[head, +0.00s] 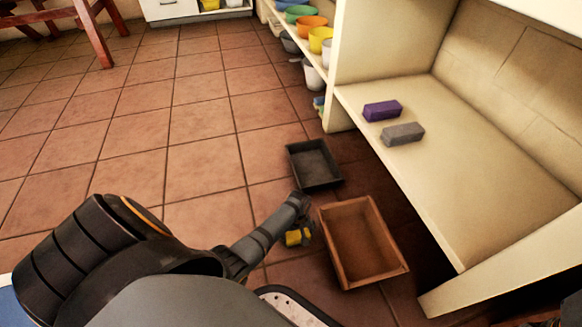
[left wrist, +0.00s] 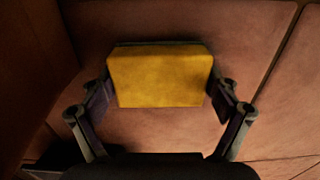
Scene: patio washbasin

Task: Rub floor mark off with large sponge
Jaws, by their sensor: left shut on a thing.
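A yellow block-shaped sponge (head: 293,238) is low over the tiled floor, just left of the brown wooden tray. In the left wrist view the sponge (left wrist: 160,78) sits between both fingers, its broad face toward the camera. My left gripper (head: 304,230) is shut on it; the gripper also shows in the left wrist view (left wrist: 160,92). I cannot tell whether the sponge touches the floor. No floor mark can be made out; the sponge and arm cover part of the tiles.
The brown wooden tray (head: 394,268) and a dark grey tray (head: 316,184) stand empty on the floor. A purple block (head: 382,110) and a grey block (head: 403,134) lie on the cream bench (head: 470,185). Shelves hold coloured bowls (head: 311,22).

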